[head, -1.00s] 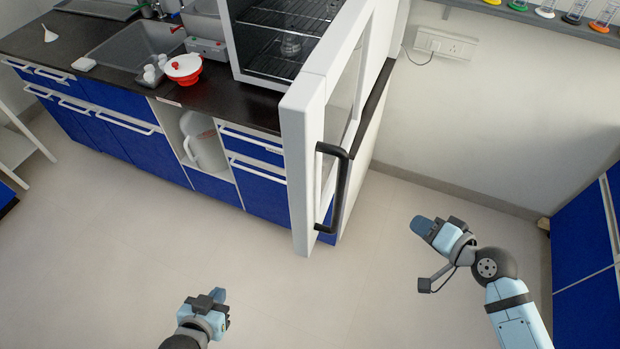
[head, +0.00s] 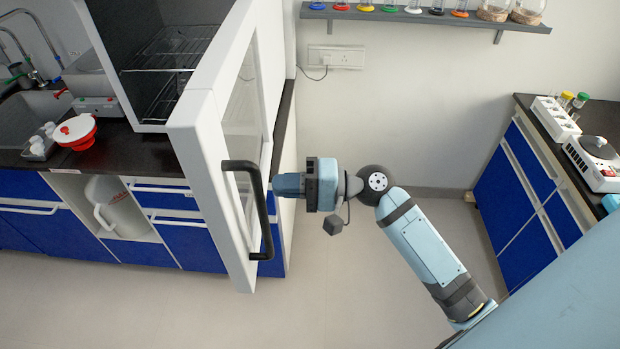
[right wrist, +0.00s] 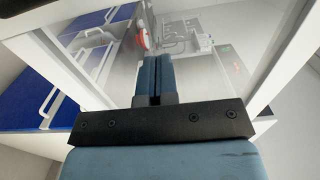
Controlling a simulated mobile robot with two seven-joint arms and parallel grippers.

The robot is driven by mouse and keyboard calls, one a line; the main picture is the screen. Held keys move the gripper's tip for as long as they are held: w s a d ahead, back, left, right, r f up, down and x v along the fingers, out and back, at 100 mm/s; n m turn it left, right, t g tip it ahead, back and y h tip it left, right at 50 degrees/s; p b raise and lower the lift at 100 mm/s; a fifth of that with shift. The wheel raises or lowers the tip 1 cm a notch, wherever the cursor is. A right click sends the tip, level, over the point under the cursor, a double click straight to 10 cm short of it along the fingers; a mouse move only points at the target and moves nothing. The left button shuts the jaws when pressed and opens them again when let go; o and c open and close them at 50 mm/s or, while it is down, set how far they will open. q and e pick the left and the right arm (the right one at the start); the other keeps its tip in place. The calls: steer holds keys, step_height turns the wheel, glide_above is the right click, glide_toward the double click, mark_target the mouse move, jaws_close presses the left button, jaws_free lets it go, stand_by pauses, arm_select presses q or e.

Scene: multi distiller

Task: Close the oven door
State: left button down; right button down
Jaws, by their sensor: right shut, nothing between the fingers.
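The oven (head: 150,60) stands on the black counter with wire racks inside. Its white-framed glass door (head: 200,130) is swung wide open toward me, with a black bar handle (head: 262,205) on its outer face. My right gripper (head: 276,184) is shut and empty, at the right, outer side of the door, just beside the handle. In the right wrist view its blue fingers (right wrist: 155,72) are together, pointing at the door's glass pane (right wrist: 110,45). I cannot tell if they touch the door. My left gripper is out of view.
A red and white pot (head: 76,132) and a sink are on the counter at left. A shelf (head: 420,17) with bottles and a power socket (head: 336,57) are on the back wall. A second blue cabinet (head: 530,190) stands at right. The floor between is clear.

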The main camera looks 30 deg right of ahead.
mark_target(240, 185)
steer(key=p+x, duration=0.1)
steer(key=x, duration=0.4)
steer(key=shift+w+a, duration=0.1)
steer(key=shift+a, duration=0.15)
steer(key=shift+w+a, duration=0.1)
